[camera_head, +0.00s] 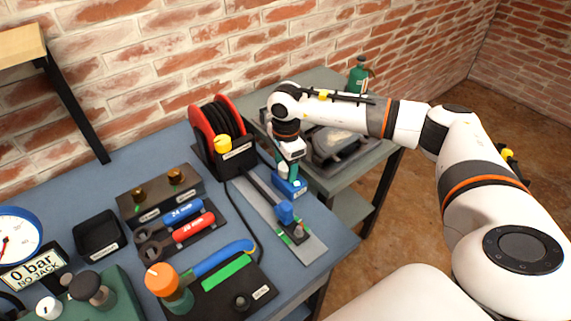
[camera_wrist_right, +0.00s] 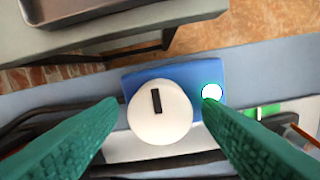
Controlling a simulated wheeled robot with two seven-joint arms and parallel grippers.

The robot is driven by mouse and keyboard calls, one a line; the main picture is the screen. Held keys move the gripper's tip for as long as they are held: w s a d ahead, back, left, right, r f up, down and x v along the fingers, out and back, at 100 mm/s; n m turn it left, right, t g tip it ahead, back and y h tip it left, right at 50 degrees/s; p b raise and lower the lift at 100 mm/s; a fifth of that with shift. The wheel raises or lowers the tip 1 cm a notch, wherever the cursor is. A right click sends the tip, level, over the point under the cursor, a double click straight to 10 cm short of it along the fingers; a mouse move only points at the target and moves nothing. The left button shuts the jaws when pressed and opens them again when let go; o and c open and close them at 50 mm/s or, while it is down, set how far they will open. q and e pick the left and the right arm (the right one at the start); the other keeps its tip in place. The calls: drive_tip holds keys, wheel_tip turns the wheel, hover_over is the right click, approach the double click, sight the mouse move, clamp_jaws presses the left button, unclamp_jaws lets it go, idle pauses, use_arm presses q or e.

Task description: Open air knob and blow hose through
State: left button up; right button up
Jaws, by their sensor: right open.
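My right gripper (camera_head: 287,170) points down over a small blue block (camera_head: 292,188) at the table's right side. In the right wrist view, a round white knob (camera_wrist_right: 160,118) with a black pointer mark sits on the blue block (camera_wrist_right: 135,82). The open green fingers lie either side of the knob; I cannot tell whether they touch it. A black hose is wound on a red reel (camera_head: 197,125) to the left of the gripper. A thin black line runs from the reel down the table. My left gripper is out of view.
A rail (camera_head: 313,249) with a blue clamp-like part (camera_head: 286,212) lies in front of the block. A blue and a red wrench (camera_head: 196,226) lie left. A grey side table (camera_head: 368,161) stands behind right.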

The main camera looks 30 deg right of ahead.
sight(286, 167)
wheel_tip(286, 167, up, 12)
drive_tip(key=b, duration=0.1)
drive_tip(key=shift+s+f, duration=0.15)
idle(0.6)
